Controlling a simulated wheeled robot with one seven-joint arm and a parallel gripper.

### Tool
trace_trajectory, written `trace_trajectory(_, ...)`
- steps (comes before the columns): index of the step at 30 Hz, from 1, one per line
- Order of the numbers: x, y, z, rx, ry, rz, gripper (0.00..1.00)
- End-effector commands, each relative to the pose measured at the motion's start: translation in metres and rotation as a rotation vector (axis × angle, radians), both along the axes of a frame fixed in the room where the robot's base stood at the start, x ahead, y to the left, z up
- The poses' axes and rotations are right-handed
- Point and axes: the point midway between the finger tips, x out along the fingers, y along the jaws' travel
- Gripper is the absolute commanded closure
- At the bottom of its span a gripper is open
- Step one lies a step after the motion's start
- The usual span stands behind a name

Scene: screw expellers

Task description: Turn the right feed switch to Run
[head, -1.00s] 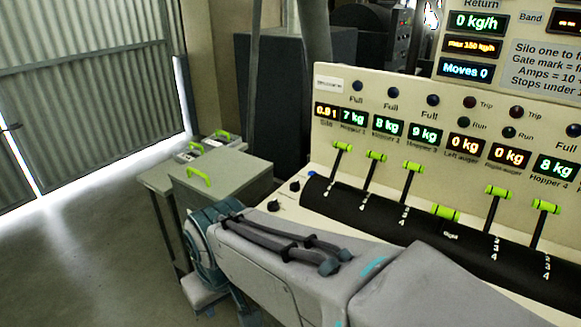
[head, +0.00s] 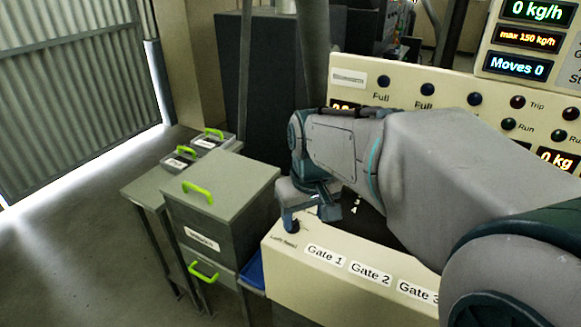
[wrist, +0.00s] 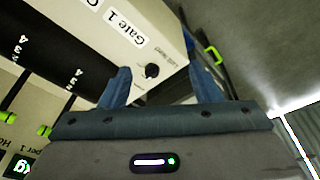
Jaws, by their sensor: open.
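My gripper (head: 308,213) is open and points down over the left front corner of the cream control desk (head: 330,283). In the wrist view a black round knob (wrist: 152,71) shows between the spread fingers of my gripper (wrist: 156,68). The small label beside it seems to read "Left feed", though it is blurred. The same knob (head: 292,225) shows in the head view just below the fingers, and I cannot tell whether they touch it. No second knob, and so no right feed switch, is visible now; my arm and gripper cover that part of the desk.
A grey cabinet (head: 222,187) with green handles stands left of the desk, with small bins (head: 205,143) behind it. Gate 1 (head: 325,254), Gate 2 and Gate 3 labels line the desk front. Green-handled levers (wrist: 47,131) lie near the gripper. Floor at left is clear.

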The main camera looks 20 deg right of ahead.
Motion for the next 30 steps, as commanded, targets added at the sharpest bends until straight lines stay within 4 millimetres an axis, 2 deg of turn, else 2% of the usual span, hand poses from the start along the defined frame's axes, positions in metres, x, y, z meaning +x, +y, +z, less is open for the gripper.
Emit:
trace_trajectory(1,0.019,-0.007,0.006,-0.004,0.015,0.010,0.43)
trace_trajectory(8,0.095,-0.033,0.016,-0.018,0.072,0.090,0.43)
trace_trajectory(13,0.148,-0.056,0.010,-0.022,0.114,0.153,0.43)
trace_trajectory(18,0.194,-0.080,-0.004,-0.022,0.150,0.214,0.43)
trace_trajectory(24,0.228,-0.102,-0.023,-0.018,0.180,0.266,0.43)
trace_trajectory(30,0.240,-0.111,-0.033,-0.016,0.191,0.287,0.43)
